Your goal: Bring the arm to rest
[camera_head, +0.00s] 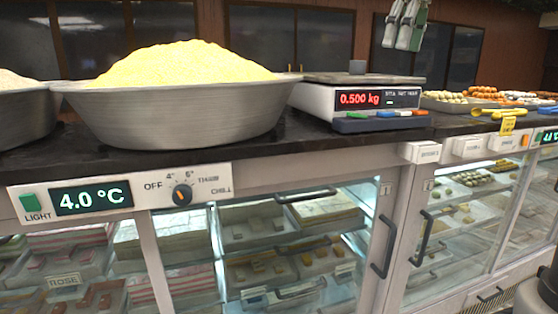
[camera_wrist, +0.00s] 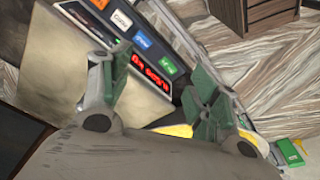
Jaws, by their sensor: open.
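My gripper (camera_head: 406,30) shows at the top of the head view, hanging in the air above and right of the weighing scale. Its two green and grey fingers stand apart in the wrist view (camera_wrist: 158,82), with nothing seen between them. In the wrist view the scale's display (camera_wrist: 150,70) and coloured buttons lie beyond the fingers. The rest of my arm is out of the head view.
A large metal bowl (camera_head: 180,125) heaped with yellow grains stands left of the scale. Yellow tongs (camera_head: 499,113) and trays of sweets (camera_head: 445,106) lie to the right. Below the counter are glass display cases with a dark door handle (camera_head: 384,245). The air around the gripper looks clear.

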